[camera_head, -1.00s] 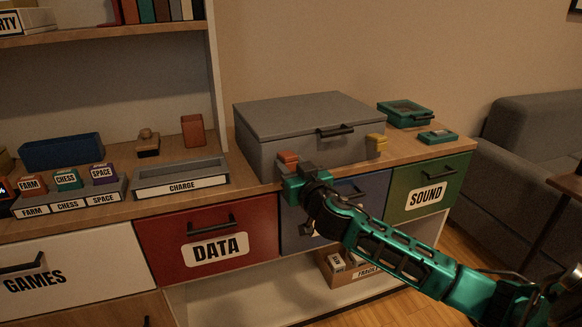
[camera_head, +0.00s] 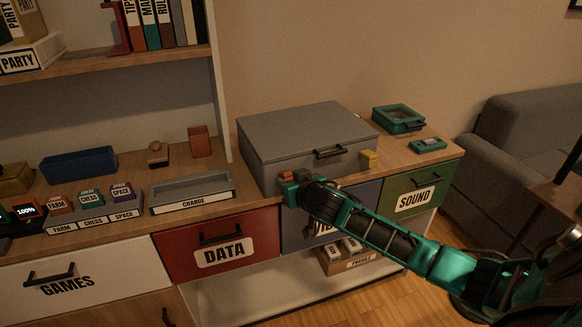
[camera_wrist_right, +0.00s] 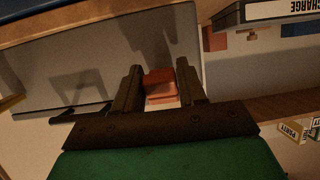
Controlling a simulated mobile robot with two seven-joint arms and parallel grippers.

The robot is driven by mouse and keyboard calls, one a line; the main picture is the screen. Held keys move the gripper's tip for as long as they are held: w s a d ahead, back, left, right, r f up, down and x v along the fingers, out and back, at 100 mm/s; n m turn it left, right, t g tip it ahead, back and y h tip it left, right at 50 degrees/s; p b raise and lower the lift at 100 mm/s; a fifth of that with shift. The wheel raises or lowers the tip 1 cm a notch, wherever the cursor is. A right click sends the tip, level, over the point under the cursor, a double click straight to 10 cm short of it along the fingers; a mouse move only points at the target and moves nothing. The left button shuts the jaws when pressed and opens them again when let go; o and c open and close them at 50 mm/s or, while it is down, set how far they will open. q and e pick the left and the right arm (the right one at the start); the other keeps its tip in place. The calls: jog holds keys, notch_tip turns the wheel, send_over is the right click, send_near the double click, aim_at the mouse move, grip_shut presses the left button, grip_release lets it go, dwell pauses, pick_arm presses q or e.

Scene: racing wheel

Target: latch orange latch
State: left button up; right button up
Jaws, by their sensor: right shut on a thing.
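The grey case (camera_head: 305,140) stands closed on the cabinet top, with a dark handle on its front. The orange latch (camera_head: 287,175) is at the left part of the case front. My right gripper (camera_head: 289,182) reaches it from the right and partly hides it. In the right wrist view, the orange latch (camera_wrist_right: 160,86) sits between the two dark fingers, and my right gripper (camera_wrist_right: 161,80) is shut on it. Whether the latch is fully down cannot be told. A yellow latch (camera_head: 369,159) is on the right of the case front. My left gripper is out of view.
A grey charge tray (camera_head: 192,194) and labelled blocks stand left of the case. Teal boxes (camera_head: 398,120) stand to its right. Drawers marked DATA (camera_head: 222,247) and SOUND (camera_head: 414,199) lie below the top's front edge. A grey sofa (camera_head: 535,130) is at the right.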

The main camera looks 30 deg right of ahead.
aim_at(287, 171)
jog(key=shift+r+g+p, duration=0.6)
jog(key=shift+g+p, duration=0.1)
jog(key=shift+p, duration=0.1)
jog(key=shift+w+d+r+g+p, duration=0.1)
jog(key=shift+r+g+p, duration=0.05)
jog(key=shift+g+p, duration=0.2)
jog(key=g, duration=0.1)
jog(key=r+g+y, duration=0.1)
jog(key=g, duration=0.1)
jog(key=w+g, duration=0.1)
jog(key=g, duration=0.1)
jog(key=shift+r, duration=0.25)
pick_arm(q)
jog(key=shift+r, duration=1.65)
pick_arm(e)
jog(key=shift+w+r+g+y, duration=0.2)
jog(key=shift+w+g+y, duration=0.05)
jog(key=shift+g, duration=0.75)
jog(key=shift+w+r+g+y, duration=0.15)
jog(key=shift+w+g+y, duration=0.1)
jog(key=shift+g, duration=0.7)
jog(key=shift+d, duration=0.1)
jog(key=o, duration=1)
jog(key=shift+c, duration=0.2)
